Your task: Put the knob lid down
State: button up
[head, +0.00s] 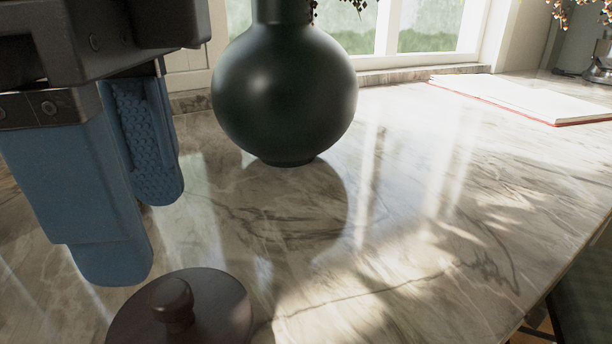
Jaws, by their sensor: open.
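The knob lid (222,308) is a dark brown round lid with a round knob (172,300) on top. It lies knob up on the marble counter at the bottom of the head view, its near edge cut off by the frame. My gripper (140,235) has blue fingers and is at the left, above and behind the lid in the picture. Its fingers are apart, with nothing seen between them, and they do not touch the knob.
A large dark green round vase (285,95) stands on the marble counter (400,200) behind the lid. An open book (525,97) lies at the back right. The middle and right of the counter are clear.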

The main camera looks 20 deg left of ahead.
aim_at(169, 291)
notch_tip(169, 291, up, 5)
jog(key=shift+p, duration=0.35)
dwell(0.3)
